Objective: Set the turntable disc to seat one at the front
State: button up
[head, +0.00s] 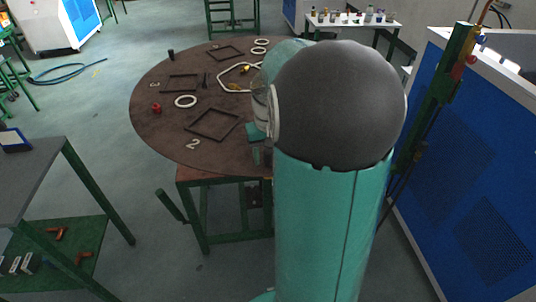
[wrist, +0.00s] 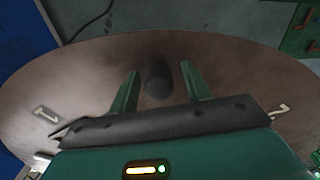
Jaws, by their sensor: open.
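The turntable disc (head: 165,128) is a round brown plate on a green stand. A pale figure 2 (head: 193,144) is near its front left rim and a figure 3 (head: 154,85) at its left. In the wrist view the disc (wrist: 85,75) lies below my gripper (wrist: 158,80), with a figure 1 (wrist: 45,115) at the left and the 2 (wrist: 280,110) at the right. My gripper's green fingers are open. A dark round peg (wrist: 158,82) shows between them; whether they touch it I cannot tell. My arm hides the disc's right part in the head view.
Square frames (head: 212,124), white rings (head: 186,101) and a red piece (head: 156,108) lie on the disc. A grey table (head: 35,180) stands at the left front. A blue cabinet (head: 470,160) stands close on the right. Floor is clear between the table and stand.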

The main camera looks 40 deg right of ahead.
aim_at(197, 155)
jog(key=shift+s+f, duration=0.1)
jog(key=shift+s, duration=0.05)
jog(key=shift+c, duration=0.7)
grip_shut()
jog(key=w+a+m, duration=0.1)
jog(key=w+a, duration=0.2)
jog(key=w, duration=0.1)
jog(key=w+a+m, duration=0.1)
jog(key=w+a, duration=0.3)
jog(key=shift+a, duration=0.2)
jog(key=w+a+m, duration=0.1)
jog(key=w+a, duration=0.1)
jog(key=w, duration=0.1)
jog(key=w+a+m, duration=0.1)
jog(key=w, duration=0.2)
jog(key=w+a+m, duration=0.1)
jog(key=w+a, duration=0.1)
jog(key=w, duration=0.1)
jog(key=shift+a, duration=0.35)
jog(key=shift+w, duration=0.1)
jog(key=shift+o, duration=0.7)
grip_release()
jog(key=shift+a, duration=0.1)
